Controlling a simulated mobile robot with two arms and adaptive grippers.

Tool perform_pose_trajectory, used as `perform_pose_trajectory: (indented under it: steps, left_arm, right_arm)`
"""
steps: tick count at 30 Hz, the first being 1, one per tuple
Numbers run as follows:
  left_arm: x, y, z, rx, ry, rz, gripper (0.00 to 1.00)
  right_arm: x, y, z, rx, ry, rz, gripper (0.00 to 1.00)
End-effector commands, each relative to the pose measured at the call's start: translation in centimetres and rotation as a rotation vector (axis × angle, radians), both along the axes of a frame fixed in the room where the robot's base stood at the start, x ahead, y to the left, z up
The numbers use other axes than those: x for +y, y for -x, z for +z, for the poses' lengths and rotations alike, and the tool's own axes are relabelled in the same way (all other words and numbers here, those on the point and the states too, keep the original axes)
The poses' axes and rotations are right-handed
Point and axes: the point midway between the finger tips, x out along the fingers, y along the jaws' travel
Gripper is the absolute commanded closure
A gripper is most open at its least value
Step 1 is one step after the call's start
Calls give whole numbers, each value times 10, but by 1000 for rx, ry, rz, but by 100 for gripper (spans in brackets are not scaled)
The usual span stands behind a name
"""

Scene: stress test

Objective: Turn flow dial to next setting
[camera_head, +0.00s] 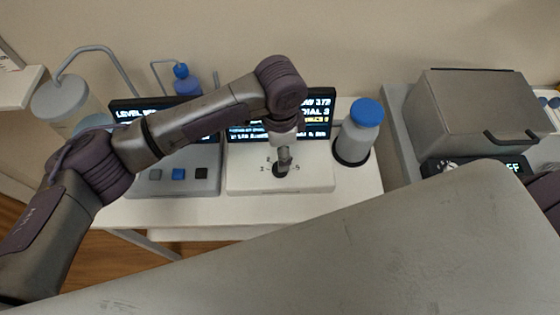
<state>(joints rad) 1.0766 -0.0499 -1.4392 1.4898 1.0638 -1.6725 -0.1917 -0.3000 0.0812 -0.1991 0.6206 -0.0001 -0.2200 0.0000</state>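The flow dial (280,173) is a small dark knob on the top of a white box (244,178), with small printed numbers around it. A dark screen (318,122) behind the box shows text, part of which looks like "DIAL 3". My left arm comes in from the left and bends down over the box. My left gripper (284,160) points down right at the dial and covers part of it. I cannot tell whether its fingers are closed on the knob or just above it. My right gripper is not in view.
A blue-capped bottle (356,135) stands right of the box. Left is a grey box with square buttons (179,174). Farther right is a metal lidded unit (480,108) with a black handle. A large grey surface hides the lower right. Bare white table (150,214) shows in front.

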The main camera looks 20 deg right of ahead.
Motion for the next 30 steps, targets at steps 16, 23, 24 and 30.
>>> perform_pose_trajectory:
  steps: [16, 23, 24, 30]
  left_arm:
    - [0, 0, -71, 0, 1, 1, 33]
    - [0, 0, -72, -1, 1, 0, 33]
    - [0, 0, -72, -1, 1, 0, 36]
    - [0, 0, -71, -1, 1, 0, 70]
  right_arm:
    - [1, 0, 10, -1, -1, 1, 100]
    - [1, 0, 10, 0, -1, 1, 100]
    - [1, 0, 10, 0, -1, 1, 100]
    - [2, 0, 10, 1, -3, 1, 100]
